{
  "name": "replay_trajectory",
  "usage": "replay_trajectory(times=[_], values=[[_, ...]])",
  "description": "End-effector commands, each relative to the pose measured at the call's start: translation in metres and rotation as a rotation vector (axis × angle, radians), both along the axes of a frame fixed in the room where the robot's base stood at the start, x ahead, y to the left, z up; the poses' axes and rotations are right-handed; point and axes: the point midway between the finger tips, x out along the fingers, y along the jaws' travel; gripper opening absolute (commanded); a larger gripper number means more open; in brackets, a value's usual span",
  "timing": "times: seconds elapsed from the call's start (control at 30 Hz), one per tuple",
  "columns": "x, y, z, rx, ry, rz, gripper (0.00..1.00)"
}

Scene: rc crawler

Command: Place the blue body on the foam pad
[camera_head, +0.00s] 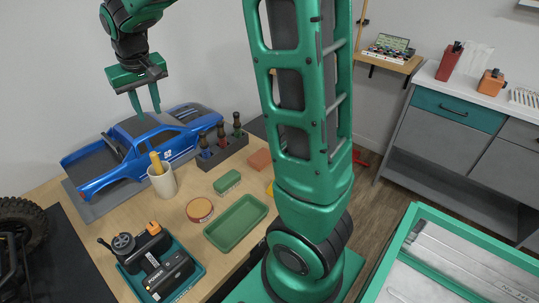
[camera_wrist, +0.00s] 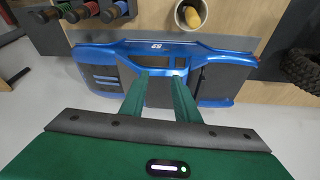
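The blue body (camera_head: 180,140) is a pickup-truck shell with a dark roof and bed. It lies upright on the grey foam pad (camera_head: 92,213), whose edge shows along its near side. In the wrist view the blue body (camera_wrist: 215,50) spans the picture below my fingers. My gripper (camera_head: 147,112) is above the cab, fingers pointing down and apart, with nothing between the tips. In the wrist view my gripper (camera_wrist: 160,76) shows two separated fingers over the body. Whether the tips touch the roof cannot be told. Most of the pad is hidden under the body.
A cream cup (camera_head: 162,183) and a dark screwdriver holder (camera_head: 222,150) stand close to the body's near side. A green tray (camera_head: 236,223), a round tin (camera_head: 199,210) and a teal battery tray (camera_head: 190,289) lie nearer. A black wheel (camera_head: 22,222) is at the left.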

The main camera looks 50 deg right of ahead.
Motion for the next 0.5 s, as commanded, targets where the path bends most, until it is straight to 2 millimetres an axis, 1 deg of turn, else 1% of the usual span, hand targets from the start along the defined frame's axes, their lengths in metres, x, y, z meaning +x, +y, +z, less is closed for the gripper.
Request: replay_trajectory(times=[0.03, 0.07, 0.1, 0.17, 0.2, 0.27, 0.3, 0.33, 0.37, 0.4, 0.47, 0.5], values=[[-0.027, -0.023, 0.004, -0.002, 0.017, -0.039, 0.29], [-0.042, -0.034, 0.004, -0.003, 0.031, -0.059, 0.29], [-0.063, -0.049, 0.004, -0.002, 0.047, -0.088, 0.29], [-0.094, -0.068, 0.003, 0.001, 0.074, -0.127, 0.29], [-0.116, -0.079, 0.001, 0.005, 0.093, -0.152, 0.29], [-0.149, -0.094, -0.001, 0.014, 0.117, -0.193, 0.29], [-0.171, -0.102, -0.004, 0.022, 0.134, -0.219, 0.29], [-0.187, -0.107, -0.006, 0.028, 0.146, -0.238, 0.29], [-0.204, -0.112, -0.008, 0.036, 0.160, -0.257, 0.29], [-0.226, -0.117, -0.012, 0.047, 0.175, -0.281, 0.29], [-0.258, -0.122, -0.018, 0.066, 0.200, -0.316, 0.29], [-0.278, -0.123, -0.023, 0.079, 0.215, -0.336, 0.29]])
